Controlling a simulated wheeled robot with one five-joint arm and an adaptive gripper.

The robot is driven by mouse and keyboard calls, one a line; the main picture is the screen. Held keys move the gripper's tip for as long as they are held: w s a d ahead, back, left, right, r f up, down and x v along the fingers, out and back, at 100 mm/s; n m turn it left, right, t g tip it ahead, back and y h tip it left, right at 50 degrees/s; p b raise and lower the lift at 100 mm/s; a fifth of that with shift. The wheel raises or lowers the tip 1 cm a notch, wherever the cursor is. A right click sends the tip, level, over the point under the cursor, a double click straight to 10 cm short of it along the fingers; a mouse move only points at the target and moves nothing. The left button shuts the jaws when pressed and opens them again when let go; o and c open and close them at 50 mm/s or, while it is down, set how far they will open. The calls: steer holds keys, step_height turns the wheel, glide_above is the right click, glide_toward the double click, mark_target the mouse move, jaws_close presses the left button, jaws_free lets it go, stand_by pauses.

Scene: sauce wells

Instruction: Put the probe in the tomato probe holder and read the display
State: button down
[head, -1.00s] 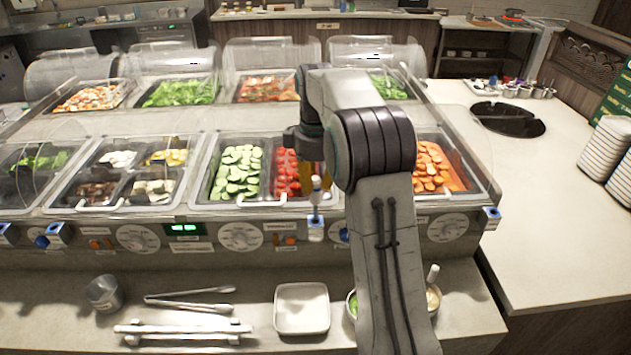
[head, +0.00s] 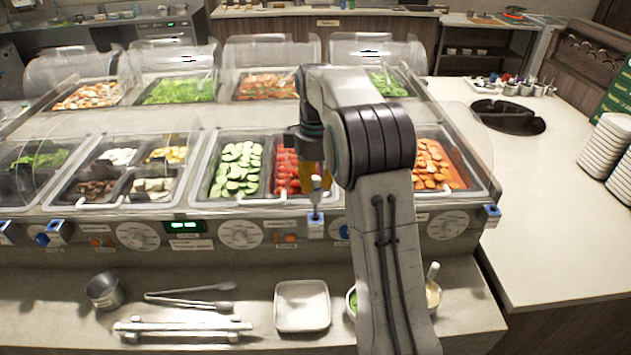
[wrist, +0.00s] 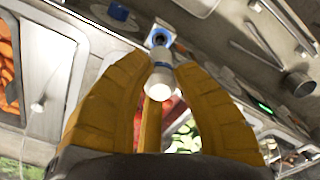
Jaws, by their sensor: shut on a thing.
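My gripper (wrist: 160,80) has yellow fingers shut on the white probe (wrist: 162,77) in the wrist view. In the head view the probe's white handle (head: 316,184) shows just below the fingers, over the counter's front edge. Below it is a blue and white holder (head: 316,222) on the front panel, in front of the tomato pan (head: 291,169). In the wrist view the blue holder (wrist: 160,37) is at the probe's far end; I cannot tell how deep the tip sits. The green display (head: 184,226) is lit on the panel to the left, its digits too small to read surely.
Other blue holders are on the panel, one at the left (head: 57,233) and one at the right end (head: 491,213). A square white dish (head: 302,306), tongs (head: 192,290) and a metal cup (head: 104,291) are on the lower shelf. Clear sneeze guards stand above the pans.

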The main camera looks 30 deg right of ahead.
mark_target(315, 198)
steer(key=shift+f+b, duration=1.7)
steer(key=shift+f, duration=0.8)
stand_by(0.7)
steer(key=shift+r, duration=0.15)
stand_by(3.2)
steer(key=shift+r+p, duration=3.65)
